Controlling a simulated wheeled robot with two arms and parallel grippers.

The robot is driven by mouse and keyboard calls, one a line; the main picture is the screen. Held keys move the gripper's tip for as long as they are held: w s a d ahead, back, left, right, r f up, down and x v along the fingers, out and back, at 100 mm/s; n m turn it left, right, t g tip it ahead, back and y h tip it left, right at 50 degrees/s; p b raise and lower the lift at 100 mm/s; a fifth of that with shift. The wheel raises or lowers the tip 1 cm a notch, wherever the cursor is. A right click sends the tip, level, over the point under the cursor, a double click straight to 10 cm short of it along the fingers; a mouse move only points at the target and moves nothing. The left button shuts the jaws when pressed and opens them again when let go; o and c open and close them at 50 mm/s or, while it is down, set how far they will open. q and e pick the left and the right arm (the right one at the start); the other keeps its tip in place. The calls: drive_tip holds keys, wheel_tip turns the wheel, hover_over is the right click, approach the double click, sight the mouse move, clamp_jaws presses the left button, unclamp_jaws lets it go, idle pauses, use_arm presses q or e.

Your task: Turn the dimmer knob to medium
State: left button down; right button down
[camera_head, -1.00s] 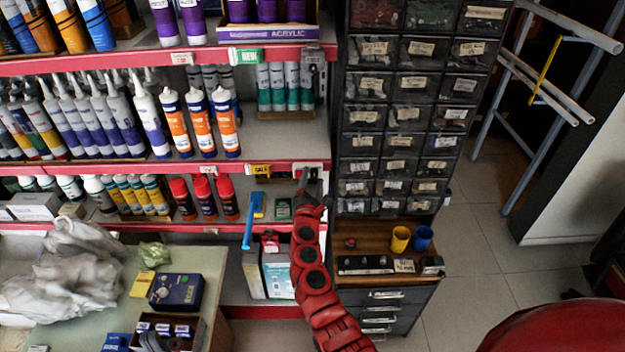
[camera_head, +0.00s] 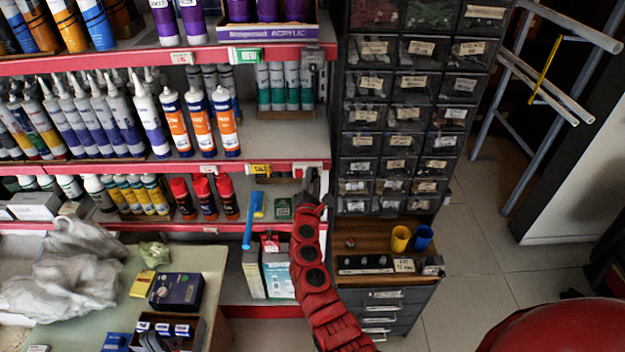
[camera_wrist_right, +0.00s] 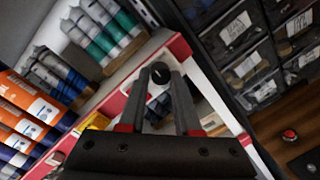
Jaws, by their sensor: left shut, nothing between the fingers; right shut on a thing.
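The dimmer knob (camera_wrist_right: 159,74) is a small round black knob with a pale pointer mark, at the red front edge of a shelf. In the right wrist view it sits between the tips of my right gripper (camera_wrist_right: 160,84), which is shut on it. In the head view my right gripper (camera_head: 311,182) reaches up to the white plate (camera_head: 313,166) on the shelf edge. The knob is too small and covered to make out there. My left gripper is not in view.
A black drawer cabinet (camera_head: 403,128) stands just right of the gripper. A blue-handled tool (camera_head: 251,226) hangs to the left. Orange-and-white tubes (camera_head: 200,125) stand on the shelf above. A red button (camera_wrist_right: 290,135) shows at right in the wrist view.

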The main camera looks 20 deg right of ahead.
drive_tip(key=shift+m, duration=0.4)
drive_tip(key=m+b, duration=0.2)
drive_tip(key=m, duration=0.2)
drive_tip(key=m+y+b, duration=0.1)
drive_tip(key=m+b, duration=0.1)
drive_tip(key=m, duration=0.1)
drive_tip(key=shift+m+g, duration=0.4)
drive_tip(key=shift+d+m+b, duration=0.1)
drive_tip(key=shift+m+b, duration=0.7)
drive_tip(key=shift+b, duration=0.05)
drive_tip(key=m+b, duration=0.4)
drive_tip(key=shift+y, duration=0.4)
drive_tip(key=shift+r+m+y+b, duration=0.1)
drive_tip(key=shift+m+y+b, duration=0.2)
drive_tip(key=shift+m+b, duration=1.15)
drive_tip(key=shift+n, duration=0.25)
